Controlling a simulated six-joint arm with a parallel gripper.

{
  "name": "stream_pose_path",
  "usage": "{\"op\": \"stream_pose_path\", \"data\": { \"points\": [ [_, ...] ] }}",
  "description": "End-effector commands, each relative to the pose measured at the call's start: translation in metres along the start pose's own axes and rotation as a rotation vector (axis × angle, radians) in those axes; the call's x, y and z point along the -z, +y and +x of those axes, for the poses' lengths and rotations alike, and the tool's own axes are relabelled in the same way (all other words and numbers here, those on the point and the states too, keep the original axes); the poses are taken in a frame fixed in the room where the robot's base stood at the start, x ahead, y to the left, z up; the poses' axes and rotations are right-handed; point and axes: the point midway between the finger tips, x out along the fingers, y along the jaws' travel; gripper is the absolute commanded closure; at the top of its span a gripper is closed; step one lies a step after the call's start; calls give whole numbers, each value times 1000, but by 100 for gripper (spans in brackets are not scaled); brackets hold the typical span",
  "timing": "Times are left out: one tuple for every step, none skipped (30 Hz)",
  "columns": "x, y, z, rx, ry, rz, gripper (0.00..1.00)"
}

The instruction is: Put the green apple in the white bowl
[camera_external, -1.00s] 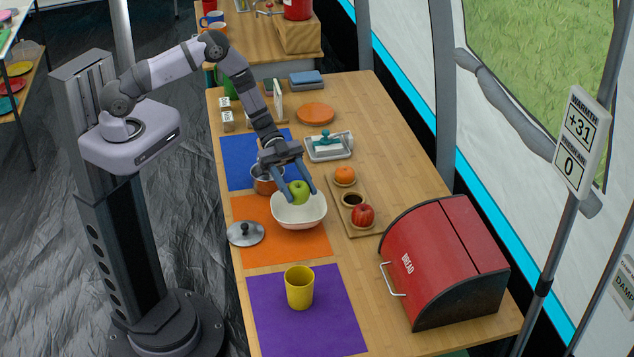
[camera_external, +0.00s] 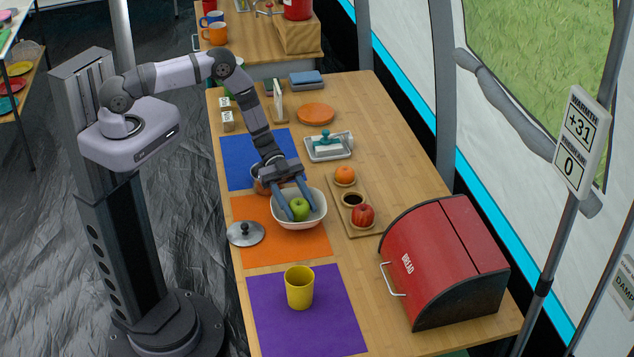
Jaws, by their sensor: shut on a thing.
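The green apple (camera_external: 299,208) is between the two blue fingers of my gripper (camera_external: 300,207), which is shut on it. The apple is inside the opening of the white bowl (camera_external: 312,222), below its back rim. I cannot tell whether the apple touches the bowl's floor. The white bowl sits on the orange mat (camera_external: 285,252), reaching past its right edge.
A copper pot (camera_external: 262,187) stands just behind the bowl, partly hidden by my gripper. A pot lid (camera_external: 246,233) lies to the left. A wooden board (camera_external: 365,228) with a red apple (camera_external: 363,215) and an orange (camera_external: 345,176) is to the right. A yellow cup (camera_external: 299,287) stands in front.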

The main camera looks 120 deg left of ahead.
Motion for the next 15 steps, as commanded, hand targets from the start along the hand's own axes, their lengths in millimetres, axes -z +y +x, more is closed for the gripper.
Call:
{"op": "stream_pose_path", "data": {
  "points": [
    [0,0,0,1,1,1,76],
    [0,0,0,1,1,1,76],
    [1,0,0,1,1,1,76],
    [1,0,0,1,1,1,76],
    [0,0,0,0,1,1,76],
    [0,0,0,0,1,1,76],
    [-1,0,0,0,1,1,76],
    [-2,0,1,0,1,0,76],
    [-3,0,1,0,1,0,76],
    [-3,0,1,0,0,0,47],
    [-2,0,1,0,0,0,44],
    [-2,0,1,0,0,0,44],
    [-2,0,1,0,0,0,44],
    [-2,0,1,0,0,0,44],
    [-2,0,1,0,0,0,44]
  ]
}}
